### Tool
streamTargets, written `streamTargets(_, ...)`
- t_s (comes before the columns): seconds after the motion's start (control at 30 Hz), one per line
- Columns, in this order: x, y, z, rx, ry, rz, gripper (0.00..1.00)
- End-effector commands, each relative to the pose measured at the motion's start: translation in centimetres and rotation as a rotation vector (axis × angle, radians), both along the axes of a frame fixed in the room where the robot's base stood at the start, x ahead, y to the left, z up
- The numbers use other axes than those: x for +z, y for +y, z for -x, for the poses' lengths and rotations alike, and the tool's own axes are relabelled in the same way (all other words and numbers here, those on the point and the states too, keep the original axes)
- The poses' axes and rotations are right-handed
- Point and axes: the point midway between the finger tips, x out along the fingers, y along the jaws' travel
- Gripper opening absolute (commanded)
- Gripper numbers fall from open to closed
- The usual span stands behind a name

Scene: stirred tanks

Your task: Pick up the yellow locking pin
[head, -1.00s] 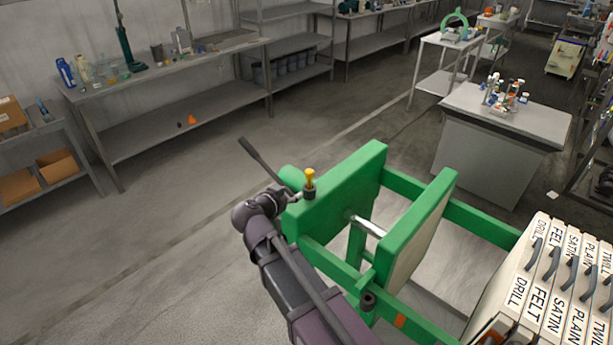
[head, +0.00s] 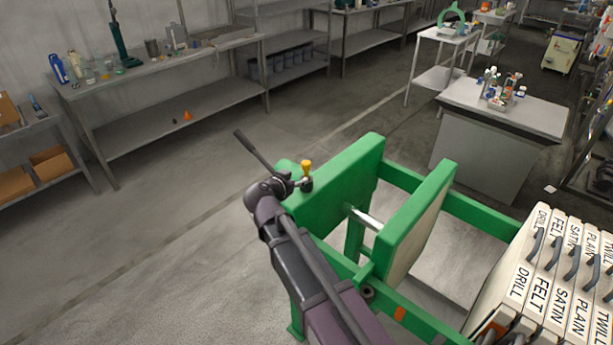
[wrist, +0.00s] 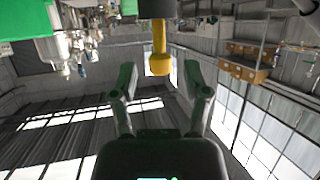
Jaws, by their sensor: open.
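The yellow locking pin (head: 306,167) stands upright in a dark socket at the top left corner of the green press frame (head: 338,190). In the wrist view the pin (wrist: 159,62) shows its stem and rounded knob below a dark collar (wrist: 157,9). My gripper (head: 299,183) is right at the pin in the head view, partly hiding its socket. In the wrist view my gripper's two fingers (wrist: 161,80) are spread apart, with the pin's knob between their tips. I see gaps on both sides, so the fingers look clear of it.
Labelled white plates (head: 548,270) with dark handles stand in a row on the green frame at lower right. A bench with bottles (head: 160,65) is at the back left, a grey table (head: 500,115) at the right. The floor left of the frame is clear.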

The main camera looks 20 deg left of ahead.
Motion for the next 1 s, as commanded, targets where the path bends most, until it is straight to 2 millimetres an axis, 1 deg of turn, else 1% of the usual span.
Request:
streamTargets(0.03,-0.4,0.0,-0.6,-0.001,0.0,0.0,0.61)
streamTargets(0.17,-0.6,-0.2,-1.3,-0.001,0.0,0.0,0.61)
streamTargets(0.53,-0.6,-0.2,-1.4,0.001,0.0,0.0,0.61)
streamTargets(0.67,-0.7,-0.2,-1.8,0.0,0.0,0.0,0.61)
streamTargets(0.77,-0.9,-0.3,-2.6,0.001,0.0,-0.001,0.61)
streamTargets(1.0,-1.8,-0.6,-5.2,0.001,0.001,-0.001,0.61)
